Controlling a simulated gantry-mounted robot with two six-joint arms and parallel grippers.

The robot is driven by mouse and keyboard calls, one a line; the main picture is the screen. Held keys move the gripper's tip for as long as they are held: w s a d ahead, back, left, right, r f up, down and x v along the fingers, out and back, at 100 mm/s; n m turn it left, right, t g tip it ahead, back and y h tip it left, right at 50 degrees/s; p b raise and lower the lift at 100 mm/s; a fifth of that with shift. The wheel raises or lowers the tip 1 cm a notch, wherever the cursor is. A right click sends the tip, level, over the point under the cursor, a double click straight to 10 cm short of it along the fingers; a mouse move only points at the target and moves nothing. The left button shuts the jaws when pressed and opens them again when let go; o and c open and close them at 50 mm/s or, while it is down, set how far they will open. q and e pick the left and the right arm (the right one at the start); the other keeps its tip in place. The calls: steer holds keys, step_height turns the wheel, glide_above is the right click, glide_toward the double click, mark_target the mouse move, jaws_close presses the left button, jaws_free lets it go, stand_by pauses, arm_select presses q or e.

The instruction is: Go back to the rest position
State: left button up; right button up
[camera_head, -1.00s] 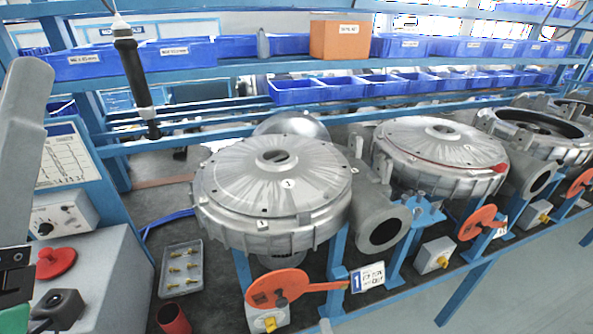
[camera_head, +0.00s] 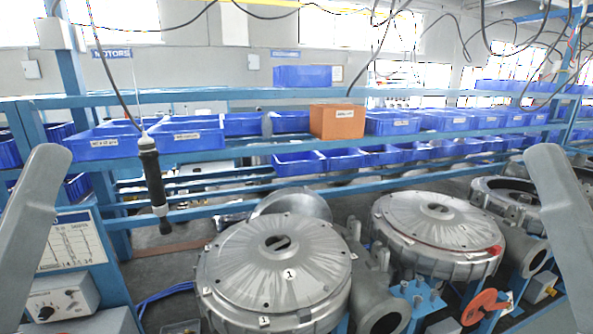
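My two arms show only as grey links at the left and right edges of the head view. Both grippers are outside the picture, so their fingers cannot be seen. The nearest blower housing (camera_head: 274,272), a round silver casting marked 1, stands at the lower middle. A second blower housing (camera_head: 436,228) stands to its right, and a third (camera_head: 511,196) is at the right edge, partly behind my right arm link.
A black hanging screwdriver (camera_head: 152,178) dangles at the left. Shelves behind hold blue bins (camera_head: 103,143) and an orange box (camera_head: 337,121). A control box (camera_head: 62,297) and a paper chart (camera_head: 72,242) are at lower left. A small tray (camera_head: 181,327) shows at the bottom edge.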

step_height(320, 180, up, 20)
steer(key=p, duration=1.6)
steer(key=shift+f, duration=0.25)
